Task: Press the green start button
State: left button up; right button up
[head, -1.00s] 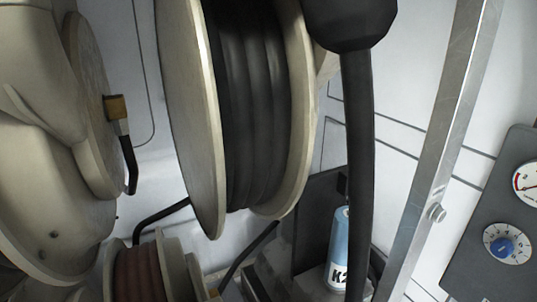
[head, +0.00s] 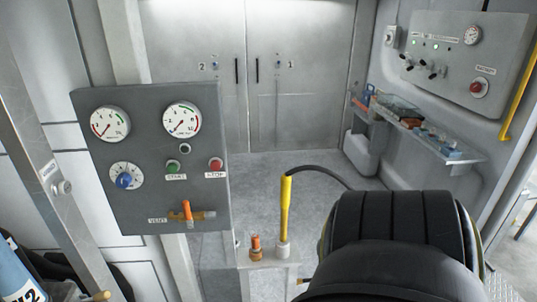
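The green start button (head: 173,167) is on the dark grey control panel (head: 105,212) at the left of the head view. A label reading START sits just below it. A red stop button (head: 216,164) is to its right, with a STOP label. A blue knob (head: 124,181) is to its left, and two round gauges are above. Neither of my grippers shows in this view.
An orange-handled vent valve (head: 187,211) is low on the panel. A second panel (head: 470,60) and a shelf (head: 430,135) are on the right wall. Open floor lies before the doors.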

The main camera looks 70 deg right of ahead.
aim_at(172, 167)
jog(key=z, duration=0.55)
jog(key=k, duration=0.7)
jog(key=z, duration=0.3)
jog(key=i, duration=1.15)
jog(key=z, duration=0.65)
